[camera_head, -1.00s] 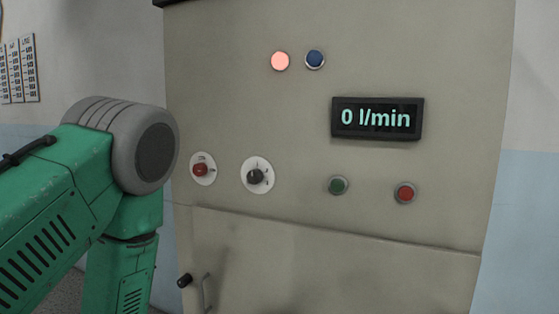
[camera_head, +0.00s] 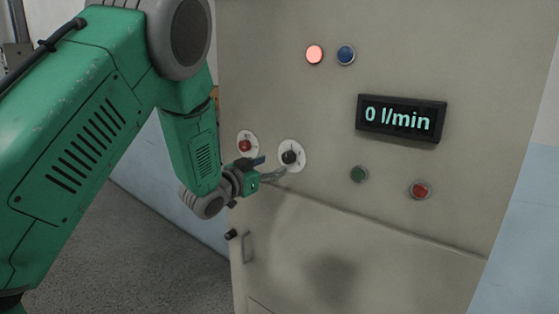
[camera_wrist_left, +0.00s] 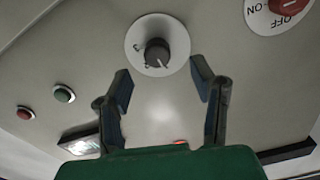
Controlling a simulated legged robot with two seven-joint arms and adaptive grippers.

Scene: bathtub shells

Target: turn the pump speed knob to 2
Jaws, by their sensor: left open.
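The pump speed knob is a black knob (camera_head: 289,157) on a white round dial plate on the beige cabinet front. In the left wrist view the knob (camera_wrist_left: 157,54) stands beyond my fingertips, and its dial markings are too small to read surely. My left gripper (camera_head: 280,170) is just below and in front of the dial in the head view. In the left wrist view its two fingers (camera_wrist_left: 162,85) are spread apart with nothing between them, short of the knob. The display (camera_head: 401,119) reads 0 l/min. My right gripper does not show.
A red ON/OFF switch (camera_head: 245,145) sits left of the dial, close to my left gripper. A green button (camera_head: 359,174) and a red button (camera_head: 420,190) are to the right. A lit red lamp (camera_head: 314,55) and a blue one (camera_head: 346,55) are above. A door handle (camera_head: 246,247) is below.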

